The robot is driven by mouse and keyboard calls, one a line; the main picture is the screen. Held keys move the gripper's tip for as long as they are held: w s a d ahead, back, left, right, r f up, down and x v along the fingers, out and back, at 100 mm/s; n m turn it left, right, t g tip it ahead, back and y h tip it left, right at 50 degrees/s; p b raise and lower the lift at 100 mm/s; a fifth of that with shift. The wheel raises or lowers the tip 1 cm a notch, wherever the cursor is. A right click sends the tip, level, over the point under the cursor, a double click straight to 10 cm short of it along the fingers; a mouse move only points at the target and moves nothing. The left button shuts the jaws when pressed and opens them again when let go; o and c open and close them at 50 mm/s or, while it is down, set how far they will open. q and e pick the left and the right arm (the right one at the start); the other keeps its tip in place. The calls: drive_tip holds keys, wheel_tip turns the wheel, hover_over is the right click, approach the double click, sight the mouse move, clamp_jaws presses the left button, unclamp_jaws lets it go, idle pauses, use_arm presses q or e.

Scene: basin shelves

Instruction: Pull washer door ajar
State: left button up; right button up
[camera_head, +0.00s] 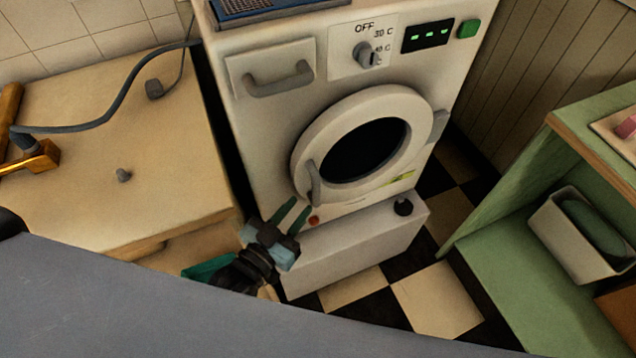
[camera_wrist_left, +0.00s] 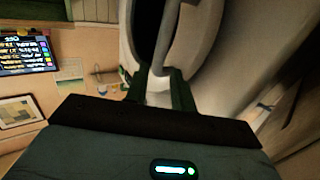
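The white washer (camera_head: 255,115) stands at the centre of the head view. Its round door (camera_head: 307,130) has a dark window and looks shut. A grey curved door handle (camera_head: 314,183) sits at the door's lower left; a hinge block (camera_head: 440,124) is on the right. My left gripper (camera_head: 301,206) is open, its two green fingers pointing up toward the handle's lower end. In the left wrist view, the handle (camera_wrist_left: 178,45) runs down to the gap between the spread fingers (camera_wrist_left: 160,78). I cannot tell whether they touch it. My right gripper is not in view.
A wooden counter (camera_head: 170,150) with a cable and a grey knob is left of the washer. A detergent drawer handle (camera_head: 278,80) is above the door. A green shelf (camera_head: 480,285) with a white bin (camera_head: 575,250) stands right. Checkered floor (camera_head: 435,300) between is clear.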

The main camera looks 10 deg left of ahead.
sight(314, 188)
use_arm(q)
drive_tip(key=shift+w+d+r, duration=0.2)
drive_tip(key=shift+w+r, duration=0.05)
drive_tip(key=shift+w, duration=0.3)
drive_tip(key=shift+x, duration=3.4)
clamp_jaws()
